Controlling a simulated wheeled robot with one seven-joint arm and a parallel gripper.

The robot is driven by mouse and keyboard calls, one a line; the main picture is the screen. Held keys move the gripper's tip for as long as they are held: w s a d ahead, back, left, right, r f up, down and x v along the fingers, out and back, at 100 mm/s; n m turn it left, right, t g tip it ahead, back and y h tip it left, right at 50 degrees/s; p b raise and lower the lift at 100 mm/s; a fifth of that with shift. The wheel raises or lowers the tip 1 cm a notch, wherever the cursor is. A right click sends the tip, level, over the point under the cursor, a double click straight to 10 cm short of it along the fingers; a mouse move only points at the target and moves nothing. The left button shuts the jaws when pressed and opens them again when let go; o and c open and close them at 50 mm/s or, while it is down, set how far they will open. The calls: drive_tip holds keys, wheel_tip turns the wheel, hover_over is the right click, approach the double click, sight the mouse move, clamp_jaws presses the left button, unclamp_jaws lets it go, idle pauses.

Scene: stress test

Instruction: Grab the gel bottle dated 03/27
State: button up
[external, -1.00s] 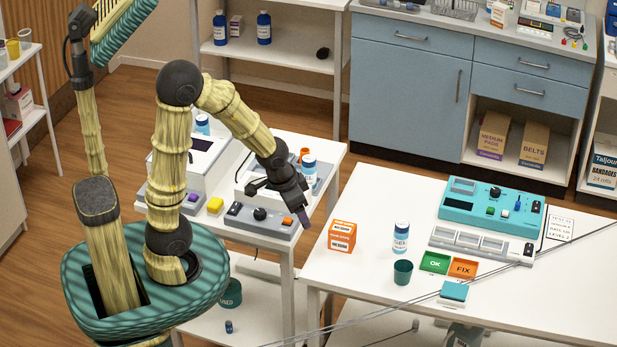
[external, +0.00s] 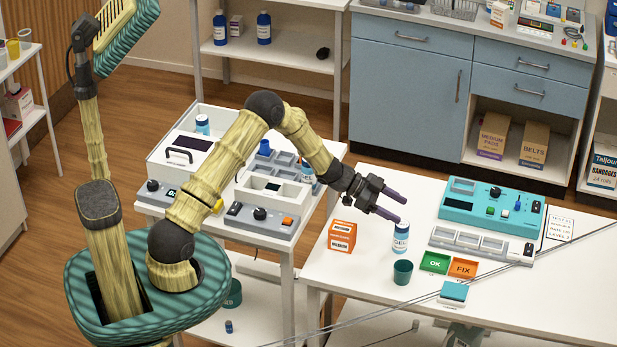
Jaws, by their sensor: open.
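Green OK (external: 435,262) and orange FIX (external: 464,268) trays, a grey slotted rack (external: 480,244) and a teal device (external: 492,207) lie to the right. Thin cables cross the table's front.

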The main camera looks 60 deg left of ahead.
sight(401, 232)
drive_tip(key=shift+f+h, duration=0.15)
drive_tip(key=shift+h, duration=0.15)
drive_tip(key=shift+f, duration=0.1)
drive_tip(key=shift+f, duration=1.65)
wheel_tip(401, 232, down, 4)
drive_tip(key=shift+s+r+p, duration=0.1)
drive_tip(key=shift+p, duration=0.55)
drive_tip(key=shift+x, duration=1.5)
drive_tip(key=shift+r, duration=0.1)
